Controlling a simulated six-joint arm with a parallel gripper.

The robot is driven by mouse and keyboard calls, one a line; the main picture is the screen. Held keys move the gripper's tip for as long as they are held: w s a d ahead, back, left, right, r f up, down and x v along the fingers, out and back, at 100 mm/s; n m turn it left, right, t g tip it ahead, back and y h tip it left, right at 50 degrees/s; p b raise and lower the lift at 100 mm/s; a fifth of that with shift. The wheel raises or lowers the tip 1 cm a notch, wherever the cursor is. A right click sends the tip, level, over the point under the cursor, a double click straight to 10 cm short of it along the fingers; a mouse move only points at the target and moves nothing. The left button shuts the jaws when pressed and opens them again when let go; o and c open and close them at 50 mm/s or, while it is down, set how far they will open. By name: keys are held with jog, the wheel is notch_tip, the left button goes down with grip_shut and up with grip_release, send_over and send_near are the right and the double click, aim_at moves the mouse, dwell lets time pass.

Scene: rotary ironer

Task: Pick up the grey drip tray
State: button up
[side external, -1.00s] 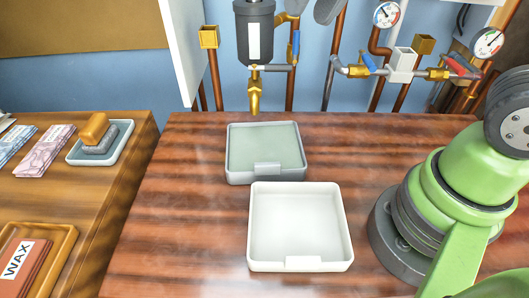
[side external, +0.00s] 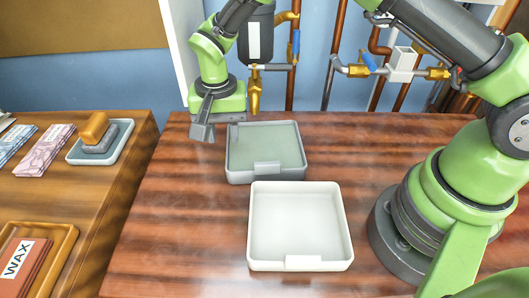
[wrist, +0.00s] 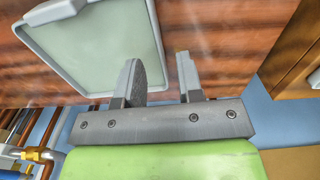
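The grey drip tray (side external: 250,176), square with a pale grey-green inside and a tab on its front side, sits on the brown wooden worktop below the brass tap. In the wrist view, the tray (wrist: 98,42) fills the upper left. My gripper (side external: 218,132) points down at the tray's back left corner. In the wrist view, my gripper (wrist: 160,80) is open, with one finger over the tray's inside and the other outside its edge. I cannot tell whether either finger touches the wall.
An empty white tray (side external: 320,264) stands just in front of the grey one. A brass tap (side external: 255,95) hangs close behind it, with pipes and valves along the blue wall. A wooden side table (side external: 105,190) is at left. The worktop's front left is clear.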

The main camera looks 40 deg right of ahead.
aim_at(227, 155)
notch_tip(227, 155, down, 7)
jog(key=shift+s+r, duration=0.15)
jog(key=shift+r, duration=0.05)
grip_shut()
